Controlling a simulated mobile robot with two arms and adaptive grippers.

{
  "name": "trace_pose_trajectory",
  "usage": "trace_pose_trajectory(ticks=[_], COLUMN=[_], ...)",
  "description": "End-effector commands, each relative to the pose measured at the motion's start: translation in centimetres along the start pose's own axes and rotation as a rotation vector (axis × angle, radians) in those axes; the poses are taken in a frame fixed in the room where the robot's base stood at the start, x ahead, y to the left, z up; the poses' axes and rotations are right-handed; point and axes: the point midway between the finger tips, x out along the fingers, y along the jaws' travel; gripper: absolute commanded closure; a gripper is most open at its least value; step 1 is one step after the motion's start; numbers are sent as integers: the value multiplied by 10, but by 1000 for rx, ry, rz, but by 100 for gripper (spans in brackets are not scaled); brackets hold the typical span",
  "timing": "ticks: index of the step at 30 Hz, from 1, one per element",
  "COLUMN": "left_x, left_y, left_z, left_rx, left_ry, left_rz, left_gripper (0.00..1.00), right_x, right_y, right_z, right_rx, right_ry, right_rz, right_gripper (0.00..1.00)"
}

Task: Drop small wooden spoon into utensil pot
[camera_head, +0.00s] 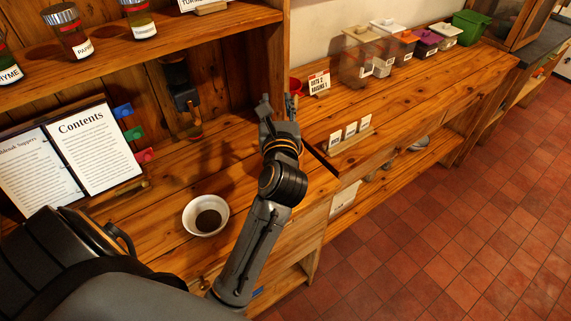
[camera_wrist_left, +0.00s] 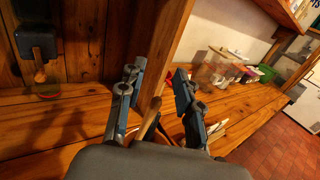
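My left gripper (camera_head: 278,102) is raised above the wooden counter, near the upright post at the middle of the head view. In the left wrist view its two fingers (camera_wrist_left: 160,68) stand apart, so it is open. A narrow tan wooden piece (camera_wrist_left: 150,117) shows low between the fingers in that view. It may be the small wooden spoon, but I cannot tell, nor whether it touches the fingers. I cannot make out the utensil pot with certainty. My right gripper is not in view.
A white bowl with dark contents (camera_head: 206,215) stands on the near counter. An open book (camera_head: 95,148) leans at the left, and a dark dispenser (camera_head: 183,92) hangs at the back. Several lidded tubs (camera_head: 357,58) and a card rack (camera_head: 350,136) occupy the right-hand counter.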

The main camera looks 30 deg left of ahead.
Motion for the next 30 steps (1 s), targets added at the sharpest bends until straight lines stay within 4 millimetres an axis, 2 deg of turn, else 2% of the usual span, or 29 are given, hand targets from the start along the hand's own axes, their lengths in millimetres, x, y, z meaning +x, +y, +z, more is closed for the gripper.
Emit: trace_pose_trajectory(ticks=[7,10,21,27,30], left_x=[0,0,0,0,0], left_y=[0,0,0,0,0], left_z=[1,8,76,97,100], left_rx=[0,-2,-5,-2,0], left_ry=[0,-2,-5,-2,0], left_rz=[0,1,0,0,0], left_gripper=[65,65,65,65,65], right_x=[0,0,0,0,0], right_y=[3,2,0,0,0], right_z=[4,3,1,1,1], right_rx=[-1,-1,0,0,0], right_ry=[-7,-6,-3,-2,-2], right_rz=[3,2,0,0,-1], right_gripper=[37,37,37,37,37])
